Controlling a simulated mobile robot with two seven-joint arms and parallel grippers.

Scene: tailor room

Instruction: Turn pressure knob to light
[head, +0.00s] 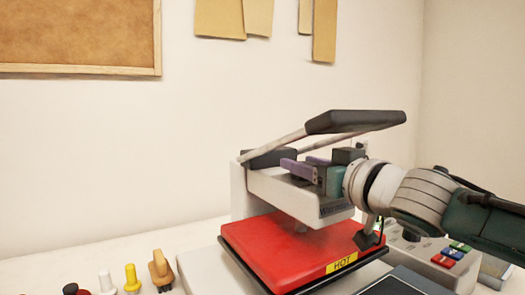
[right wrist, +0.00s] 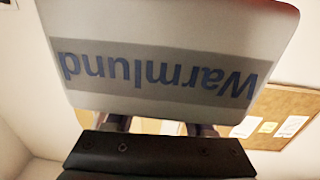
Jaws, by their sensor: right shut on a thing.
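The heat press (head: 290,195) stands on the table, with a grey upper head marked "Warmlund" and a red plate (head: 290,250) labelled "HOT". My right gripper (head: 297,163) comes in from the right, its purple fingers over the top of the press head, below the raised handle. It is shut on the pressure knob, which the fingers and head hide. In the right wrist view the "Warmlund" face (right wrist: 160,75) fills the upper part and the fingers pass behind it. The knob's setting cannot be read. My left gripper is not in view.
The press handle (head: 355,121) slants just above my right gripper. A control box (head: 440,250) with coloured buttons sits at the right, under my arm. A yellow pin-shaped item (head: 131,278) and a tan item (head: 160,270) stand at the lower left.

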